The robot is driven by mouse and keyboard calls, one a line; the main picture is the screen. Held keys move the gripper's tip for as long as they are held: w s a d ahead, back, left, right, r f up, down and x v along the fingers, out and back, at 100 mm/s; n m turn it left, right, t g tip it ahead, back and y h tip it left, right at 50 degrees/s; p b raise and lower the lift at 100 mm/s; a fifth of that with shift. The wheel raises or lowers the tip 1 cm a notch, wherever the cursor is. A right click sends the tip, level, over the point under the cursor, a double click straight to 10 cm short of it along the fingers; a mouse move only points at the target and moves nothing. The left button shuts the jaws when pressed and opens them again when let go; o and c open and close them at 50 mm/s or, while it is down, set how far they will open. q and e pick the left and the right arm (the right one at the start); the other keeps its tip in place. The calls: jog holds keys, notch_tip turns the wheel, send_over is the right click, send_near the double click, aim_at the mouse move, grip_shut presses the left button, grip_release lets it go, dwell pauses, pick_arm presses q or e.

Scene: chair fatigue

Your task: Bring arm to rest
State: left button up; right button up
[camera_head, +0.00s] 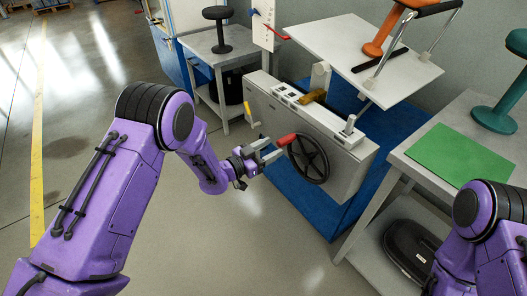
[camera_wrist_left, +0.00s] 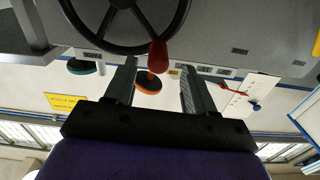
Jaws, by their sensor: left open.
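My left arm reaches in from the left in the head view. Its gripper (camera_head: 270,154) is open in front of the grey machine (camera_head: 335,165). The machine carries a black handwheel (camera_head: 309,160) with a red handle (camera_head: 286,140). In the head view the fingertips appear close to the red handle. In the left wrist view the handwheel (camera_wrist_left: 120,18) is at the top, and the red handle (camera_wrist_left: 158,56) shows between the two open fingers (camera_wrist_left: 158,85). I cannot tell whether they touch it. Of my right arm only a purple part shows at the lower right; its gripper is out of view.
A tilted white board (camera_head: 350,50) bearing an orange stool (camera_head: 386,32) is above the machine. A grey table with a green mat (camera_head: 458,154) and a teal stool (camera_head: 497,105) stands at right. A small table with a black stool (camera_head: 219,28) stands behind. Floor at left is clear.

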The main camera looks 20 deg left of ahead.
pick_arm(q)
jog(key=v, duration=0.3)
jog(key=shift+s+a, duration=0.15)
jog(key=s+a+f+n+g+y+p, duration=0.2)
jog(key=s+a+f+n+y, duration=0.3)
jog(key=s+f+n, duration=0.15)
jog(key=s+a+f+n+g+y+p, duration=0.2)
jog(key=s+a+f+n+y, duration=0.3)
jog(key=s, duration=0.3)
jog(key=s+a+n+g+y+p, duration=0.1)
jog(key=s+g+y+p, duration=0.1)
jog(key=s, duration=0.9)
jog(key=s+a+n+g+y+p, duration=0.2)
jog(key=s+g, duration=0.3)
jog(key=s, duration=0.7)
jog(key=shift+f+p, duration=0.2)
jog(key=shift+p, duration=0.6)
